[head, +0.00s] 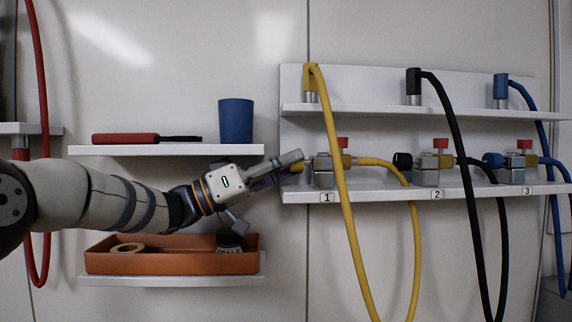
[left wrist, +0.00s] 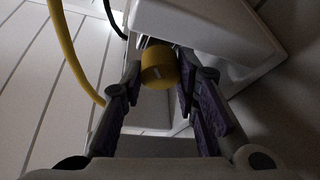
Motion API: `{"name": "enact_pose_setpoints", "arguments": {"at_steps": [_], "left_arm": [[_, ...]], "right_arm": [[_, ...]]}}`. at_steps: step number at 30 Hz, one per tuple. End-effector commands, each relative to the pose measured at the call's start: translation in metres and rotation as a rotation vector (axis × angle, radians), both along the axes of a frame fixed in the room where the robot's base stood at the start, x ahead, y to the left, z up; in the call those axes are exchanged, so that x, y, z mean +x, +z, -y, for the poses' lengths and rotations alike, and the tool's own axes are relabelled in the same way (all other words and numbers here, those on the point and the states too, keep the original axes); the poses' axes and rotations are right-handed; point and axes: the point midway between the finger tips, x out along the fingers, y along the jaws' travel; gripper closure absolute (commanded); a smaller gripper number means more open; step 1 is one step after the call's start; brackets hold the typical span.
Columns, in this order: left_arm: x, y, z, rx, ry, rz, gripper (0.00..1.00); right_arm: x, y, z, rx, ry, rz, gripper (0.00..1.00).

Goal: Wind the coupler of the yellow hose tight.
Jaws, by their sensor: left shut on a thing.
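The yellow coupler (head: 298,167) is at the left end of the valve block (head: 323,172) above label 1. My left gripper (head: 288,168) reaches it from the left and is shut on it, partly hiding it. In the left wrist view the coupler's round yellow body (left wrist: 158,67) sits between the fingertips of my left gripper (left wrist: 160,75). How tight the coupler sits cannot be told. The yellow hose (head: 345,210) hangs from an upper holder, loops below the shelf and comes back to the right side of the block. My right gripper is not in view.
A black knob (head: 402,161) and a blue knob (head: 492,160) sit on similar blocks to the right, with black (head: 462,150) and blue hoses. On the left are a shelf with a blue cup (head: 236,121) and red-handled tool (head: 125,139), and an orange tray (head: 170,262) below my arm.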

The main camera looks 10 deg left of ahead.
Motion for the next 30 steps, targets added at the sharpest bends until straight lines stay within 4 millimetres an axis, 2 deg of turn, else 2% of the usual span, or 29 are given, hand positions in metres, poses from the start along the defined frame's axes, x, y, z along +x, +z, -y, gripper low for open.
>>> {"name": "enact_pose_setpoints", "arguments": {"at_steps": [2, 5, 11, 12, 14, 24, 26, 30], "left_arm": [[0.003, -0.006, 0.0, 0.011, 0.0, 0.054, 1.0], [0.003, -0.006, 0.0, 0.021, 0.0, 0.104, 1.0], [0.001, -0.002, 0.0, 0.021, -0.001, 0.107, 1.0], [0.001, -0.002, 0.0, 0.021, -0.001, 0.107, 0.63], [0.001, -0.002, 0.0, 0.021, -0.001, 0.107, 0.51], [0.0, -0.002, -0.004, 0.02, 0.0, 0.106, 0.51], [-0.003, -0.005, -0.011, 0.02, 0.0, 0.106, 0.51], [-0.015, -0.02, -0.045, 0.019, 0.004, 0.104, 0.51]], "right_arm": [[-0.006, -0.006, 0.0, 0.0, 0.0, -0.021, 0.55], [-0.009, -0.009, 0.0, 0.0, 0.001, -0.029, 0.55], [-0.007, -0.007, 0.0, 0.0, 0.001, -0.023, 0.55], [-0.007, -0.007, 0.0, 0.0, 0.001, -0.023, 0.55], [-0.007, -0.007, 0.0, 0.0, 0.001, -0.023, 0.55], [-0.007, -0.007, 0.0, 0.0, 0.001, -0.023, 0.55], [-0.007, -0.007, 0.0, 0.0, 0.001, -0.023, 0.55], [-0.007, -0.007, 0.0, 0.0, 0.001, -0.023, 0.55]]}}
